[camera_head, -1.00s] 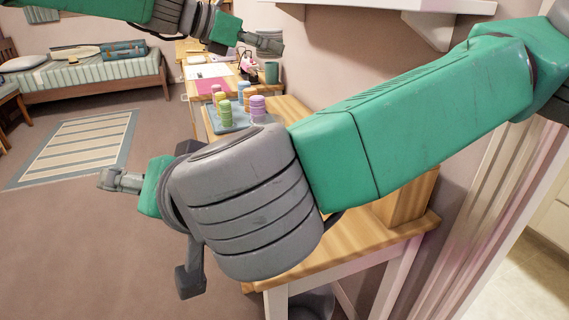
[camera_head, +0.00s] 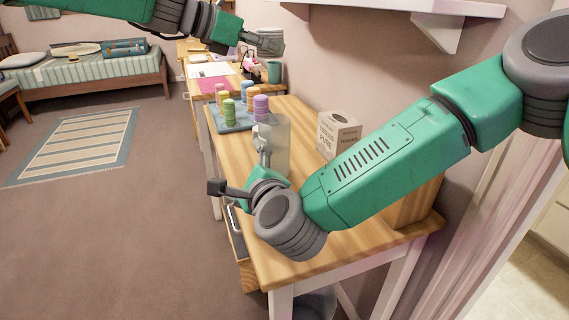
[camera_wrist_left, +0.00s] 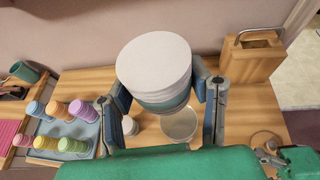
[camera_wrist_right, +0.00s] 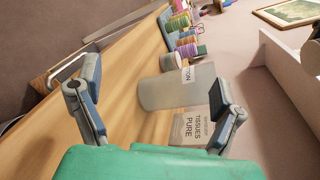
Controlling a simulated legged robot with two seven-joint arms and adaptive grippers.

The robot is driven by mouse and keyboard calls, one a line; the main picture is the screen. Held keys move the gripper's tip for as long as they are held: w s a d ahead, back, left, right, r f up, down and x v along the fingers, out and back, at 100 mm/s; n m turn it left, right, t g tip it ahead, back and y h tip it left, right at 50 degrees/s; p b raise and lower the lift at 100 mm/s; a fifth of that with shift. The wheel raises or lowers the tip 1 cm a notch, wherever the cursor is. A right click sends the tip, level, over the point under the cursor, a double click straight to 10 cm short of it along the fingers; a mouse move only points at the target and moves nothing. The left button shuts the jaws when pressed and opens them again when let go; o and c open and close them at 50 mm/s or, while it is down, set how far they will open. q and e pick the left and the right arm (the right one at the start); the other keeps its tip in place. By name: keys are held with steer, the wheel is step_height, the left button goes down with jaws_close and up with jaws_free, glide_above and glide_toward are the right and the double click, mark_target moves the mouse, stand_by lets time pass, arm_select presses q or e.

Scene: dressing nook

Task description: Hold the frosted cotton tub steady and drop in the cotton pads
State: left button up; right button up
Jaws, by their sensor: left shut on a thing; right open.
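The frosted cotton tub (camera_head: 275,140) is a tall translucent cylinder standing upright on the wooden desk. It shows in the right wrist view (camera_wrist_right: 165,92) with part of a label, and its open mouth shows in the left wrist view (camera_wrist_left: 180,124). My left gripper (camera_head: 268,43) is shut on the cotton pads (camera_wrist_left: 154,68), a round white stack held high above the desk. My right gripper (camera_wrist_right: 155,100) is open and empty; the tub stands ahead, between the lines of its fingers. In the head view my right gripper (camera_head: 264,147) overlaps the tub; contact cannot be told.
A blue-grey tray (camera_head: 235,123) with several coloured stacks lies farther along the desk. A wooden caddy (camera_wrist_left: 252,58) stands at the near end.

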mark_target(282, 158)
steer(key=w+d+f+m, duration=0.1)
steer(key=w+d+m, duration=0.1)
steer(key=m, duration=0.1)
steer(key=w+d+f+m+t, duration=0.1)
steer(key=w+d+m, duration=0.1)
steer(key=d+m, duration=0.1)
steer(key=w+d+f+m+t, duration=0.1)
steer(key=w+d+m, duration=0.1)
steer(key=m, duration=0.1)
steer(key=shift+d, duration=0.3)
steer(key=shift+w+d+f+m+y, duration=0.25)
steer(key=shift+w+m, duration=0.2)
steer(key=shift+m, duration=0.35)
steer(key=shift+w+a, duration=0.15)
steer(key=shift+w, duration=0.2)
steer(key=x, duration=0.5)
steer(key=shift+w+r, duration=0.1)
steer(key=shift+w, duration=0.25)
steer(key=shift+w+a, duration=0.25)
steer(key=shift+w, duration=0.3)
